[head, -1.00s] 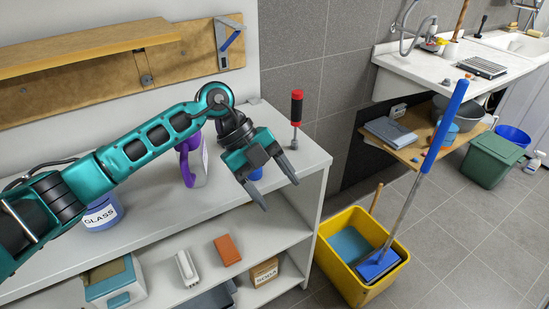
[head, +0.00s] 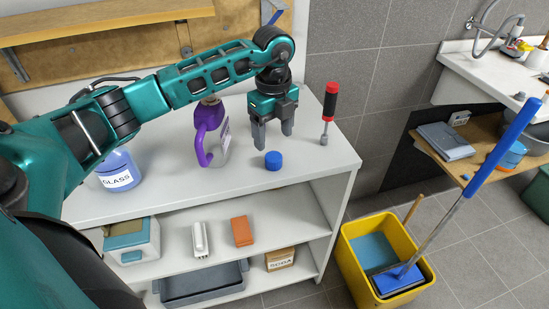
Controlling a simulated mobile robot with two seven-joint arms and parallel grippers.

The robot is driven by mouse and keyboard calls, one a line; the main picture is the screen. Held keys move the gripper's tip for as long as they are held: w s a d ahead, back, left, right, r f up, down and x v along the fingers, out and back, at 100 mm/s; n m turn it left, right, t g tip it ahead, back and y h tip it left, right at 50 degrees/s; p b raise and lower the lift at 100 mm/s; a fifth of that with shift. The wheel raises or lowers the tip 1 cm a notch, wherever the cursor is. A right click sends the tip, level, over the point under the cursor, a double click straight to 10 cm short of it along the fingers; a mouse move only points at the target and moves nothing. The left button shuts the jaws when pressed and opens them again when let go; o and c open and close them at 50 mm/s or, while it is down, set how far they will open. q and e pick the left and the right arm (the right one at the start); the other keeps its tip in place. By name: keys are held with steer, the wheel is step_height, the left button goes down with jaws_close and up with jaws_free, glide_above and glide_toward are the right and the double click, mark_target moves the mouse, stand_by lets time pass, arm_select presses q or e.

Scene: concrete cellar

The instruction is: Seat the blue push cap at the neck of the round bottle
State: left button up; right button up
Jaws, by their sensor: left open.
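The blue push cap (head: 273,161) rests on the white shelf top, near its front edge. A round bottle with blue contents and a GLASS label (head: 118,172) stands at the left of the shelf top. My arm passes above it, and I cannot make out its neck clearly. My left gripper (head: 273,137) points down with its fingers apart and empty. It is above and slightly behind the cap, not around it. My right gripper is not in view.
A purple-handled bottle (head: 212,145) stands left of the gripper. A red-and-black-handled tool (head: 328,110) stands to the right. The shelf top (head: 190,190) is clear along the front. A yellow mop bucket (head: 352,262) stands on the floor, its blue mop handle (head: 500,145) leaning right.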

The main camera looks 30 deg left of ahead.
mark_target(273, 156)
arm_select(q)
steer(key=shift+f, duration=3.45)
steer(key=c, duration=1.1)
steer(key=shift+r, duration=0.15)
